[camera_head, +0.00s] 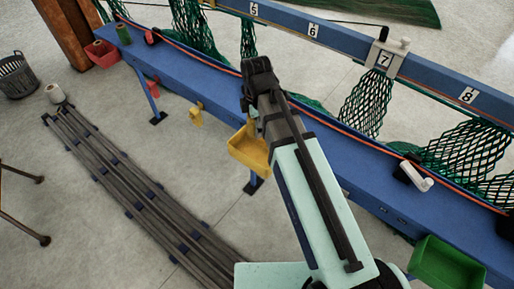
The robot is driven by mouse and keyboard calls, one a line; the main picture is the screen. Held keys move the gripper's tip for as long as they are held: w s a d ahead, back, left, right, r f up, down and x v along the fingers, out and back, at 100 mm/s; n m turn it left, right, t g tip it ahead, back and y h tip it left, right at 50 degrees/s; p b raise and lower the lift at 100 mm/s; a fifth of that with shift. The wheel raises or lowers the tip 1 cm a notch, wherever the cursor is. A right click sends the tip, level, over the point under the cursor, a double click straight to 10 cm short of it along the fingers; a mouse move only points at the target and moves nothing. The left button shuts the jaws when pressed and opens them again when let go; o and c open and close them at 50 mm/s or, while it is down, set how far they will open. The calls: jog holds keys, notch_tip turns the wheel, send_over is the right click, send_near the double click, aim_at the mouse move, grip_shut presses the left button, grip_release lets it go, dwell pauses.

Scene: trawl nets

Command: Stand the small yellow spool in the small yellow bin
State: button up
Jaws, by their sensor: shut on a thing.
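The small yellow bin (241,154) hangs at the front edge of the blue bench, in the middle of the picture. My arm covers its right side, and its floor is only partly in view. My gripper (252,112) is at the far end of my arm, just above the bin in the picture and mostly hidden by my own wrist. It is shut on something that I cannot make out. The small yellow spool does not show clearly anywhere.
A small yellow bracket-like piece (196,115) is on the bench (205,88) front, left of the bin. A red bin (101,54) is at the far left, a green bin (446,264) at the lower right. Green nets (367,103) hang behind. Long grey poles (130,180) lie on the floor.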

notch_tip(320, 180, down, 14)
jog(key=p, duration=0.2)
jog(key=shift+r+p, duration=0.25)
jog(key=shift+p, duration=0.05)
dwell(0.4)
jog(key=o, duration=1.3)
jog(key=shift+f, duration=0.1)
jog(key=shift+r+b, duration=1.6)
jog(key=shift+r, duration=4.55)
jog(key=shift+f, duration=0.1)
